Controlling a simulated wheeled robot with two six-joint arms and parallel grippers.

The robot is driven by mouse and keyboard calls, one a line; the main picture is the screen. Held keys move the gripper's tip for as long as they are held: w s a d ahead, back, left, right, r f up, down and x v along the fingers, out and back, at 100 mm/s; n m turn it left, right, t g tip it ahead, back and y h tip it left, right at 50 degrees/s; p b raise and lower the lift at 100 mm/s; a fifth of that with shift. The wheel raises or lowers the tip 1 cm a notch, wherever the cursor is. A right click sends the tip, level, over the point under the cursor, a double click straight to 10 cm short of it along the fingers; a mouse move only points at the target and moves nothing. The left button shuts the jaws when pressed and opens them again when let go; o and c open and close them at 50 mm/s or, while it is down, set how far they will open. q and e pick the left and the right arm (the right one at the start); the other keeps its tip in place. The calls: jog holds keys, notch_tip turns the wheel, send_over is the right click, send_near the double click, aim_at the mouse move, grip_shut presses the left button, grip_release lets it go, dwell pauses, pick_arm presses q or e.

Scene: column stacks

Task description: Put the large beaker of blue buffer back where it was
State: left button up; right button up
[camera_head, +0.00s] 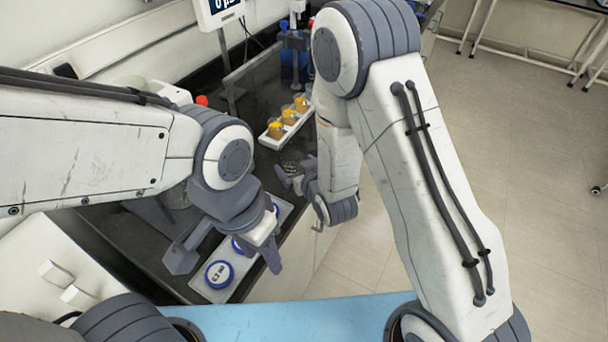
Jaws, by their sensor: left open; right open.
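A patch of blue (288,74) shows at the back of the dark bench, partly behind a stand and my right arm. It may be the large beaker of blue buffer, but I cannot tell for sure. My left gripper (226,254) is open and empty, above the front part of the bench, over a white tray of blue-rimmed round pieces. My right gripper (294,174) is open near the right edge of the bench, below the orange-topped pieces. My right arm hides part of the bench's back right.
A white rack (268,140) holds orange-topped pieces (288,116) mid-bench. A white tray (222,297) with blue-rimmed round pieces (219,274) lies near the front. A display (222,10) and a thin post stand behind. Open floor (520,150) lies to the right.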

jog(key=shift+v, duration=0.85)
jog(key=p+v, duration=0.3)
jog(key=p, duration=0.5)
jog(key=shift+s+r, duration=0.3)
jog(key=shift+r, duration=0.1)
jog(key=shift+s+d+p, duration=0.15)
jog(key=shift+s+p, duration=0.2)
jog(key=shift+p, duration=0.35)
jog(key=shift+r, duration=0.2)
jog(key=s+a+r+n+g, duration=0.2)
jog(key=s+a+r+g, duration=0.3)
jog(key=s+r+g, duration=0.25)
jog(key=s+d+r+g+h, duration=0.1)
jog(key=s+d+r+g, duration=0.1)
jog(key=s+r, duration=0.3)
jog(key=s+d+r+n+g+h, duration=0.1)
jog(key=s+d+r, duration=0.3)
jog(key=s, duration=0.7)
jog(key=shift+r+n+g+h, duration=0.3)
jog(key=shift+r+g+h, duration=0.2)
jog(key=shift+r+g, duration=0.4)
